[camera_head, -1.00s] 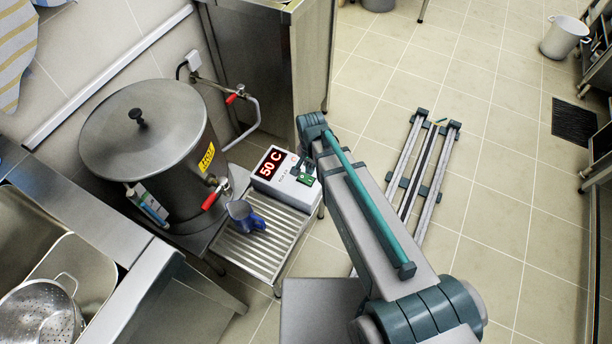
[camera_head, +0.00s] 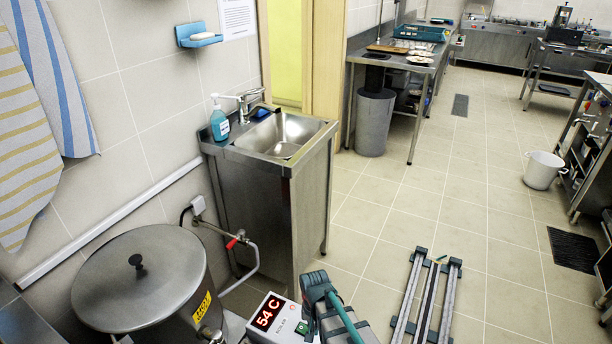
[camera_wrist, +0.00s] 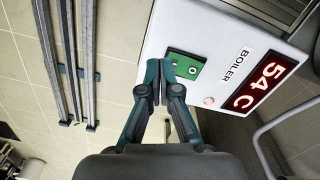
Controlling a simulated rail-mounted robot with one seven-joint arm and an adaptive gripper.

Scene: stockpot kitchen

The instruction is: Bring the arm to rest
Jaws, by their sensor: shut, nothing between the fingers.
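My gripper (camera_wrist: 158,85) shows in the wrist view with its two fingertips together and nothing between them. Its fingertips overlap the edge of the white boiler control box (camera_wrist: 225,60) in that view, beside the green switch (camera_wrist: 186,66); I cannot tell whether they touch it. The box's red display reads 54 C. In the head view my arm (camera_head: 335,315) rises from the bottom edge beside the same box (camera_head: 290,330), and the fingers cannot be made out there.
The lidded stockpot (camera_head: 150,285) stands left of the box. A steel sink cabinet (camera_head: 270,190) stands behind. Floor rails (camera_head: 425,300) lie to the right of my arm. A white bucket (camera_head: 543,170) stands far right. The tiled floor between is clear.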

